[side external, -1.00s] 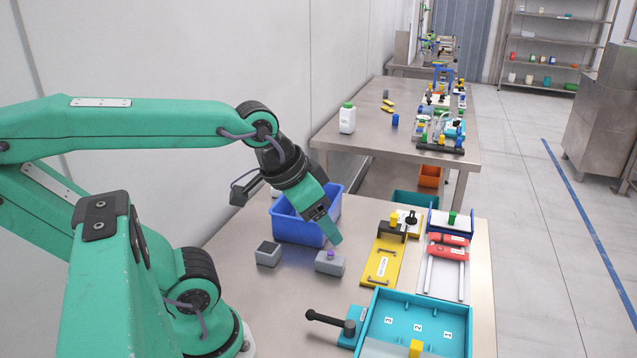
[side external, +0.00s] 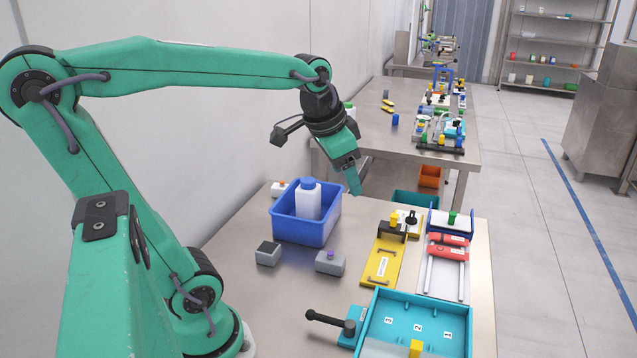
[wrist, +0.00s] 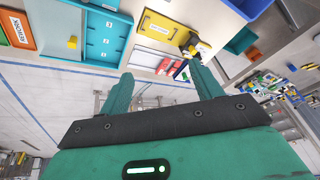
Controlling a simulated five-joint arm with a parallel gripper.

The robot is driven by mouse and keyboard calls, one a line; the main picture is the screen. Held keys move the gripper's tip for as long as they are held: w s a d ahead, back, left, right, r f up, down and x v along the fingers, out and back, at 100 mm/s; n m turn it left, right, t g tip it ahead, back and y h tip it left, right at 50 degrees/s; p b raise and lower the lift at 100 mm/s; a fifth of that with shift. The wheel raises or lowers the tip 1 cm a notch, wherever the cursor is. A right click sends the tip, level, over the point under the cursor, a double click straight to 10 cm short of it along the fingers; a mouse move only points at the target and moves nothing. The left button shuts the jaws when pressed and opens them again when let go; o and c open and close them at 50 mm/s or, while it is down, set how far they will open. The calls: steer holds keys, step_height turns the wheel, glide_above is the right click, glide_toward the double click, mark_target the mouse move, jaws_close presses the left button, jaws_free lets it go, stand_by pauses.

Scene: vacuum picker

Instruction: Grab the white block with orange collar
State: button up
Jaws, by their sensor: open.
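A small white block with an orange-red part on it (side external: 279,188) stands on the near table behind the blue bin, at its left back corner. It is small in the side view, and I cannot make it out in the wrist view. My gripper (side external: 353,184) is raised above the back of the table, to the right of the block and well apart from it. In the wrist view my gripper (wrist: 160,85) has its two green fingers apart with nothing between them.
A blue bin (side external: 330,228) holds a white bottle with a blue cap (side external: 308,200). Two grey blocks (side external: 268,254) (side external: 330,262) lie in front. A yellow plate (side external: 382,262), red-handled slide (side external: 448,247) and teal tray (side external: 425,310) fill the right side.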

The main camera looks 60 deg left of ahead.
steer(key=w+a+m+g, duration=0.1)
steer(key=w+a, duration=0.7)
steer(key=a, duration=0.4)
steer(key=m+g+h, duration=0.1)
steer(key=m+g, duration=0.2)
glide_above(282, 185)
steer(key=f, duration=1.9)
steer(key=shift+w+a+f, duration=0.15)
steer(key=shift+w+a, duration=0.15)
steer(key=shift+a, duration=0.05)
steer(key=shift+s+a+f, duration=0.1)
steer(key=shift+a+f, duration=0.05)
steer(key=shift+a, duration=0.05)
steer(key=shift+f, duration=1.3)
steer(key=shift+d+f, duration=0.2)
steer(key=shift+f, duration=2.4)
